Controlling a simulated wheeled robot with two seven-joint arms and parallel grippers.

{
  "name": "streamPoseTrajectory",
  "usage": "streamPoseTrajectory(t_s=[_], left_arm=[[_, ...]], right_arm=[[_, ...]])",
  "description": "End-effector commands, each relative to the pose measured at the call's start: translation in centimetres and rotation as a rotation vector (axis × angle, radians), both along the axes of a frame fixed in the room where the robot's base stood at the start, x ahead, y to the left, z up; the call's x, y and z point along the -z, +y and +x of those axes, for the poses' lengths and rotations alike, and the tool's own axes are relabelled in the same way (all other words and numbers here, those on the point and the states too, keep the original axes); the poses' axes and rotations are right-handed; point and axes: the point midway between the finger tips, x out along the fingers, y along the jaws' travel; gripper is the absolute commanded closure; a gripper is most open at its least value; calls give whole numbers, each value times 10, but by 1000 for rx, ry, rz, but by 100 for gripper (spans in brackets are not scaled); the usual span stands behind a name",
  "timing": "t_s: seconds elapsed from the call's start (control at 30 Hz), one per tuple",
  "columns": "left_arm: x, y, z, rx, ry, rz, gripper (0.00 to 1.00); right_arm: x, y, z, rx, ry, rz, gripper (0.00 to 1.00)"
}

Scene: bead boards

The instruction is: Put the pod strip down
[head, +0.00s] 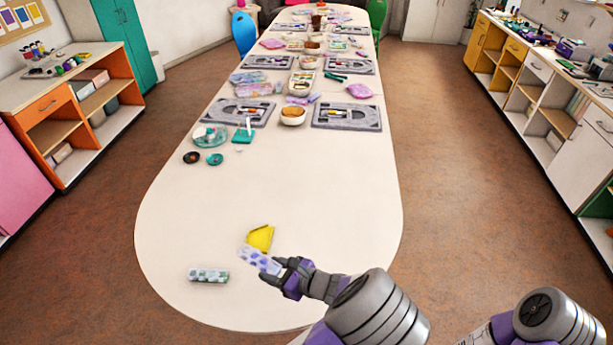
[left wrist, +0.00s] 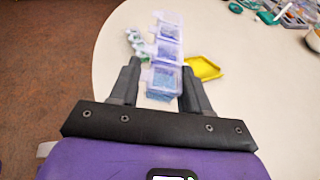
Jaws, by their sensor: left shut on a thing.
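A clear pod strip (head: 258,260) with purple-blue beads in its compartments is held at one end by my left gripper (head: 280,268). The gripper is shut on it near the front end of the long white table. In the left wrist view the strip (left wrist: 166,50) points away from me between the two fingers (left wrist: 160,78). I cannot tell whether its underside touches the table. My right gripper is out of view.
Another pod strip (head: 208,275), with green and white contents, lies to the left. A yellow tray (head: 260,237) lies just behind the held strip. The white table (head: 270,190) is clear beyond them, up to dark lids (head: 191,158) and bead boards (head: 347,117).

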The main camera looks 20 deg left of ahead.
Motion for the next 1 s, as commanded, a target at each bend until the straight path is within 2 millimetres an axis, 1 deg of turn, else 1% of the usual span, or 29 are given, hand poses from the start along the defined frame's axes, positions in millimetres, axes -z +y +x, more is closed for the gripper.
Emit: streamPoseTrajectory(t_s=[0.17,0.27,0.37,0.5,0.6,0.7,0.9,1.0], left_arm=[[0,-2,3,21,0,3,82],[1,-9,13,90,-1,9,82],[4,-21,28,198,-1,15,82],[9,-43,47,347,-2,12,82],[12,-55,56,425,-1,7,82],[14,-63,60,471,-1,2,82],[15,-66,62,485,-1,1,82],[21,-60,59,455,-2,5,82]], right_arm=[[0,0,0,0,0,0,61],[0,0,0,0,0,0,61],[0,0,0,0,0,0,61],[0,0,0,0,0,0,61],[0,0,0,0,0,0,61],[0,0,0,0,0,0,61],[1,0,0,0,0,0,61],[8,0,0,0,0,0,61]])
